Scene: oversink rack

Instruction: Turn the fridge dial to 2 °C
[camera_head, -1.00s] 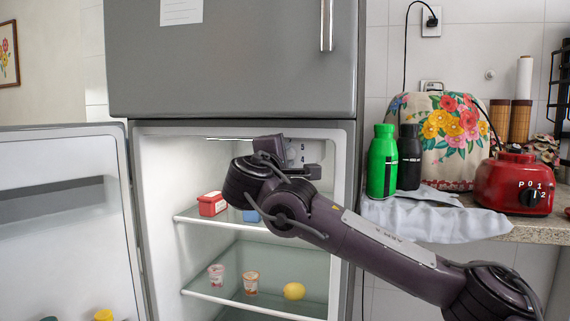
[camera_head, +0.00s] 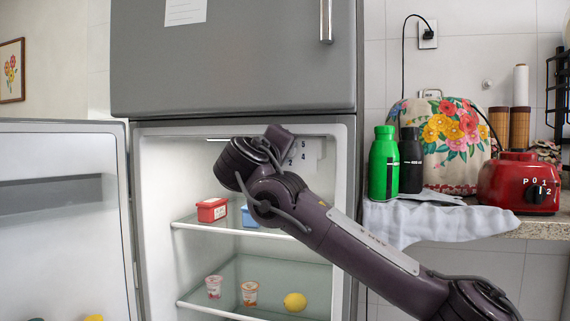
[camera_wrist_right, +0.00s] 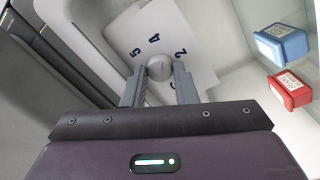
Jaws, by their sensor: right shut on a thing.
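In the right wrist view, the fridge dial (camera_wrist_right: 160,66) is a small round grey knob on a white number plate (camera_wrist_right: 203,78). Digits 5, 4 and 2 show around it, and another digit below it is partly covered. My right gripper (camera_wrist_right: 157,75) has one finger on each side of the knob and is shut on it. I cannot make out where the dial points. My left gripper is not in view.
The fridge door (camera_head: 65,230) stands open at the left. Shelves below the wrist hold a red tub (camera_head: 212,210), a blue tub (camera_head: 249,216), two small cups (camera_head: 249,293) and a lemon (camera_head: 294,302). A counter with a green bottle (camera_head: 383,165) and red blender base (camera_head: 519,183) is at the right.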

